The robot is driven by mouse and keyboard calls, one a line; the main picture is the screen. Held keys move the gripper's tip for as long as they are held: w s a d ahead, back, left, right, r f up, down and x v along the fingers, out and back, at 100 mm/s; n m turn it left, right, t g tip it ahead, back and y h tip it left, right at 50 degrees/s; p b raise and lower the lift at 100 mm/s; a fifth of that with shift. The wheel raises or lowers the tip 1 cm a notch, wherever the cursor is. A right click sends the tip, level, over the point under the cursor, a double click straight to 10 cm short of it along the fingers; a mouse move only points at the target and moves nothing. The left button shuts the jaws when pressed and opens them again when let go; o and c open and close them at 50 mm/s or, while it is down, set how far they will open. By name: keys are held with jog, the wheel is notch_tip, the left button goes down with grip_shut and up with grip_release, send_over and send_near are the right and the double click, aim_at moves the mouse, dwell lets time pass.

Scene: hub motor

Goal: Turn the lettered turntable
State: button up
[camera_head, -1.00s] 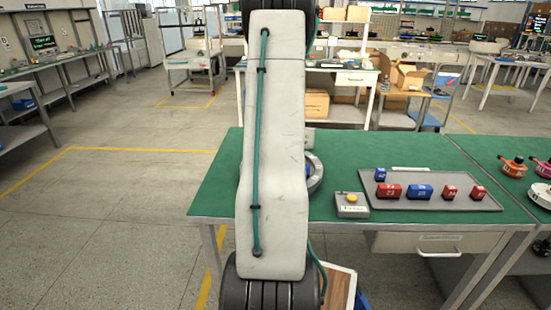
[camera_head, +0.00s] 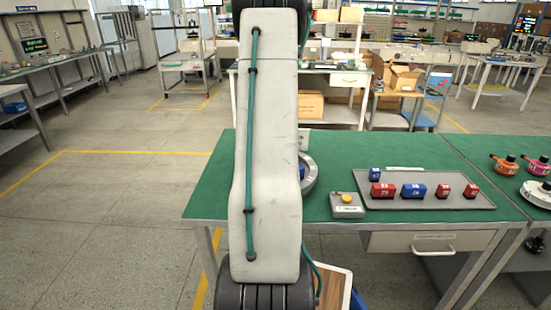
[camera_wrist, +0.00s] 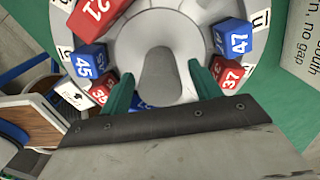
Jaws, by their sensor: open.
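The turntable (camera_wrist: 142,19) is a round grey disc with numbered blocks around its rim. In the wrist view I see red 21 (camera_wrist: 97,10), blue 45 (camera_wrist: 85,63), blue 47 (camera_wrist: 236,40), red 37 (camera_wrist: 229,76) and a partly hidden red block (camera_wrist: 101,90). A grey upright handle (camera_wrist: 160,70) stands near the middle. My gripper (camera_wrist: 162,88) is open, with one green finger on each side of the handle's lower end and gaps between. In the head view my arm hides most of the turntable (camera_head: 311,175). White letter labels sit around the rim, partly cut off.
A grey tray (camera_head: 425,203) holds several red and blue blocks on the green table (camera_head: 350,150). A small box with a yellow button (camera_head: 346,198) stands between tray and turntable. A printed sign (camera_wrist: 308,45) is right of the turntable. Orange and pink parts lie far right.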

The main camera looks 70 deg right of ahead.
notch_tip(320, 180, up, 6)
jog(key=shift+w, duration=0.1)
dwell(0.8)
